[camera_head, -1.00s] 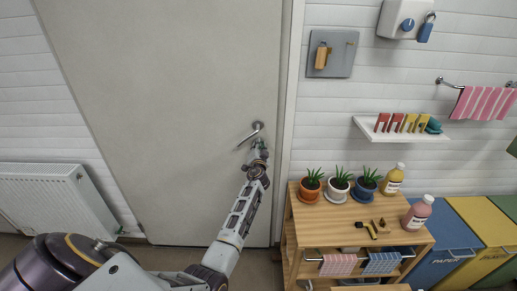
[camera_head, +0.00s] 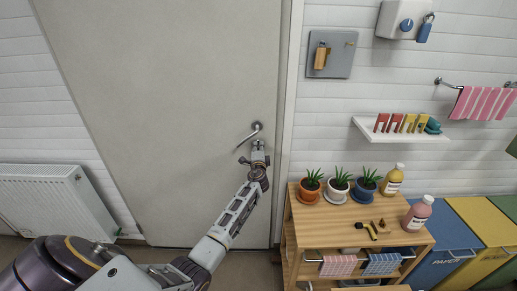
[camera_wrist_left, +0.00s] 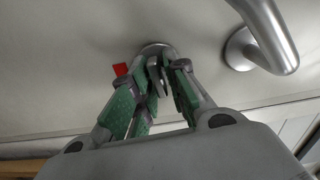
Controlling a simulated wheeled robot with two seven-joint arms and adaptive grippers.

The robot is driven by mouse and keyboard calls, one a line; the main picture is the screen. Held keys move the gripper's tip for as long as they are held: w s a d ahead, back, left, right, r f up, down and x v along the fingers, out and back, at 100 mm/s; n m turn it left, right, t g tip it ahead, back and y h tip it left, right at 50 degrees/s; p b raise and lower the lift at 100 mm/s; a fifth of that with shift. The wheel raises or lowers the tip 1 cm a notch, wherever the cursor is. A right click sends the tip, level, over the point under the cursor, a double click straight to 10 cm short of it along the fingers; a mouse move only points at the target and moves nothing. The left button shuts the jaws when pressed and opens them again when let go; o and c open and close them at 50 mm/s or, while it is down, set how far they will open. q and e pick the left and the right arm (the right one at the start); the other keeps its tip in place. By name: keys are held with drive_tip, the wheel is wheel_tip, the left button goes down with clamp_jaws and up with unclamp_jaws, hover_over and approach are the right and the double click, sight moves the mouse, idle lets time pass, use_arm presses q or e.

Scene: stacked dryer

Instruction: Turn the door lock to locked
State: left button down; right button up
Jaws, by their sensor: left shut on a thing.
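The door lock (camera_wrist_left: 155,48) is a small metal turn piece on a round plate, below the handle on the pale door (camera_head: 170,100). A red mark (camera_wrist_left: 121,69) shows beside it in the left wrist view. My left gripper (camera_head: 258,145) is at the lock, and in the left wrist view its green-padded fingers (camera_wrist_left: 160,80) are shut on the turn piece. The fingers hide part of the lock, and its exact angle is hard to tell. My right gripper is not in view.
The metal door handle (camera_head: 250,133) sits just above the lock, close to my gripper; it also shows in the left wrist view (camera_wrist_left: 268,35). A wooden cart (camera_head: 340,232) with potted plants stands right of the door. A white radiator (camera_head: 55,205) is at the left.

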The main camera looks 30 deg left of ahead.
use_arm(q)
drive_tip(key=shift+f+m, duration=0.1)
drive_tip(key=shift+m, duration=0.4)
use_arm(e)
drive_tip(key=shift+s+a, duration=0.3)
use_arm(q)
drive_tip(key=shift+d, duration=0.1)
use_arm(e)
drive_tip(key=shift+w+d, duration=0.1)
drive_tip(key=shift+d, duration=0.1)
